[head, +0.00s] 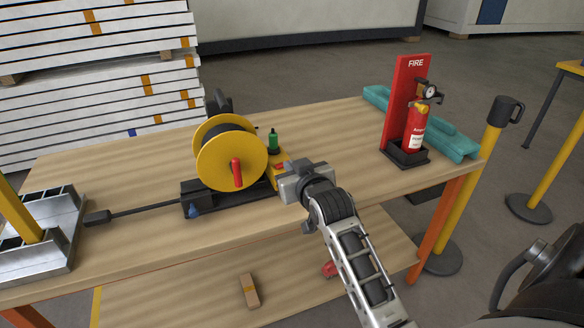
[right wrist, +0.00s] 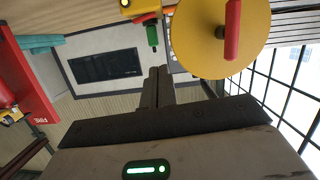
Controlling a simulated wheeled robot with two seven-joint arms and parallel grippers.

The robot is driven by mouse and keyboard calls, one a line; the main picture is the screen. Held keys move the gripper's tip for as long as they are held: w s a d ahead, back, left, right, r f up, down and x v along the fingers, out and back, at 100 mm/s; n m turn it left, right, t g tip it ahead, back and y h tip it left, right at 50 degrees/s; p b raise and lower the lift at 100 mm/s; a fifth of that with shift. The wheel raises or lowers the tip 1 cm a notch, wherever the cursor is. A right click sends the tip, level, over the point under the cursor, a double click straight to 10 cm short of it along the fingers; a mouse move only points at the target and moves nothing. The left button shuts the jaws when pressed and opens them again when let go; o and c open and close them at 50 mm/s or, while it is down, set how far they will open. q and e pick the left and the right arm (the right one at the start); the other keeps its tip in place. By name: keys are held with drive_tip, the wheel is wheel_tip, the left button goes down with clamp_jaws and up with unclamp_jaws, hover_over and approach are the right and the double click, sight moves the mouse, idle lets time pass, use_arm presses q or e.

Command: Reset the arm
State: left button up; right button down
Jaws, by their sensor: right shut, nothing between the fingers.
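My right arm reaches in from the lower right of the head view. Its gripper (head: 283,184) is at the front of the wooden table (head: 330,150), just right of the yellow reel. In the right wrist view its fingers (right wrist: 157,80) are together with nothing between them. The yellow reel (head: 222,160) stands on a black base and has a red handle (head: 236,172). The reel also shows in the right wrist view (right wrist: 195,35), at upper right. My left gripper does not show in either view.
A red fire stand (head: 398,105) with an extinguisher (head: 417,130) is at the table's right end. A metal frame (head: 45,235) is at the left. Open tabletop lies between reel and stand.

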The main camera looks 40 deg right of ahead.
idle(0.3)
drive_tip(key=s+a+f+n+g+y, duration=0.4)
drive_tip(key=s+a+f+y, duration=0.2)
drive_tip(key=s+a+f, duration=1.3)
drive_tip(key=s+f, duration=0.1)
drive_tip(key=s, duration=0.3)
drive_tip(key=shift+s+a+n+g, duration=0.2)
drive_tip(key=shift+s+n+g, duration=0.05)
drive_tip(key=shift+n+g, duration=0.05)
